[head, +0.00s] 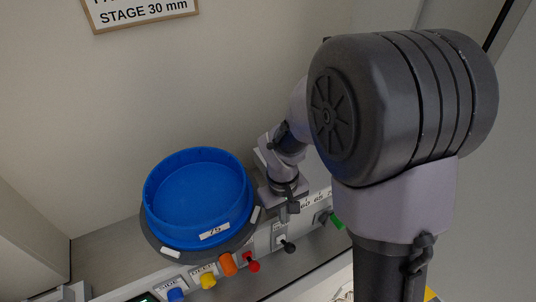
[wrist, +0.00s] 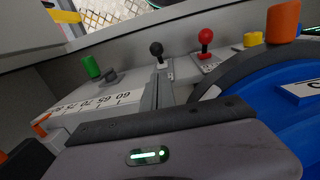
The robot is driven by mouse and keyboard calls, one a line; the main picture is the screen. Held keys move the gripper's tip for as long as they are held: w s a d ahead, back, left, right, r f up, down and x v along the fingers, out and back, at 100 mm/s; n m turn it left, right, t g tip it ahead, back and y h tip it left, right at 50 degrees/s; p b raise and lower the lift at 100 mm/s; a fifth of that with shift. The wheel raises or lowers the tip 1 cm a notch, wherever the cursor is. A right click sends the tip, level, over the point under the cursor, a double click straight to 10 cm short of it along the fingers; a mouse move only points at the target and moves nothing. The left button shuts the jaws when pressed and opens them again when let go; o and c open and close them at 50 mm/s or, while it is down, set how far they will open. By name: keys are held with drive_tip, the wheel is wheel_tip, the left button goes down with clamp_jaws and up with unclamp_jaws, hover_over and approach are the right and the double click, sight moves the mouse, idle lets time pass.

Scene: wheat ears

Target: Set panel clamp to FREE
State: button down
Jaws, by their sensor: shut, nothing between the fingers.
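A sloping control panel carries a row of coloured controls. A black ball-topped lever (head: 287,245) stands beside a red lever (head: 251,262) in the head view. The wrist view shows the black lever (wrist: 156,50) and red lever (wrist: 206,40) upright on small plates. A green handle (head: 336,221) is further right; it also shows in the wrist view (wrist: 92,68). I cannot read which control is the panel clamp, or its FREE mark. My gripper (head: 291,205) is shut and empty, above and behind the black lever; in the wrist view its fingers (wrist: 157,92) point toward it.
A blue round sieve (head: 196,190) labelled 75 sits left of my gripper, close to it. Orange (head: 228,264), yellow (head: 208,280) and blue (head: 176,294) knobs line the panel's front. A numbered scale (wrist: 95,108) lies beside the fingers. A wall stands behind.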

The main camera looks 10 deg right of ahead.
drive_tip(key=f, duration=0.1)
drive_tip(key=b, duration=0.5)
hover_over(285, 244)
wheel_tip(285, 244, down, 10)
drive_tip(key=shift+f, duration=0.2)
